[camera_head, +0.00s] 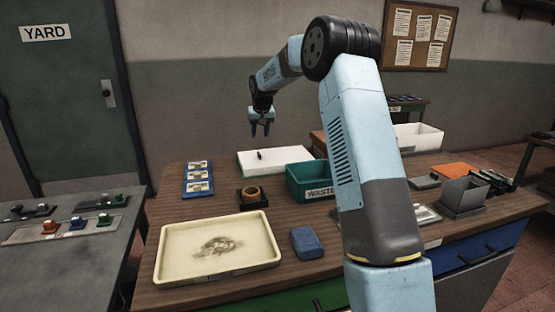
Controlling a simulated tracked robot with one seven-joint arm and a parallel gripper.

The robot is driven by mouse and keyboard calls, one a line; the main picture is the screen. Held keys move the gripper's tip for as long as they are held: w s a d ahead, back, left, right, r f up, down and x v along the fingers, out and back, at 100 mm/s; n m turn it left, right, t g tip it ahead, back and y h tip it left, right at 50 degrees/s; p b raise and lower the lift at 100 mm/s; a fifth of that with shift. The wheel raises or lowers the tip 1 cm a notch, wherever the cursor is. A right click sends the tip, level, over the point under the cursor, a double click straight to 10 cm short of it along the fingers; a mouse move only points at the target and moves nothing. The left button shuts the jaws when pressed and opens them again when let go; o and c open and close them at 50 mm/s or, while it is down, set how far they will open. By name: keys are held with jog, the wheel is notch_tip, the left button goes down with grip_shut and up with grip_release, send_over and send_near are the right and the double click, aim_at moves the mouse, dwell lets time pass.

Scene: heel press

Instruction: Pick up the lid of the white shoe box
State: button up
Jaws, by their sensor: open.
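A flat, shallow white piece (283,161) lies at the back of the wooden bench and looks like the shoe box lid. A small dark object (261,154) shows on its left part. A taller white box (418,139), which looks open at the top, stands further right, partly hidden behind my arm. My gripper (261,130) is open and empty, fingers pointing down. In the picture it is just above the flat white piece's left part. Its height over that piece is hard to tell.
A green bin (306,181) marked with lettering stands right in front of the flat white piece. A small dark holder with a brown ring (251,197), a cream tray (172,262), a blue block (306,243) and blue cards (198,180) sit nearer or left. A grey metal box (463,195) stands right.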

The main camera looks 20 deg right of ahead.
send_over(259, 153)
jog(key=s, duration=0.3)
jog(key=f, duration=0.6)
jog(key=shift+w+a+f, duration=0.1)
jog(key=shift+a+f, duration=0.1)
jog(key=shift+f, duration=0.1)
jog(key=shift+d+x, duration=0.2)
jog(key=shift+x, duration=2.3)
jog(key=shift+w, duration=0.1)
jog(key=shift+c, duration=0.4)
grip_shut()
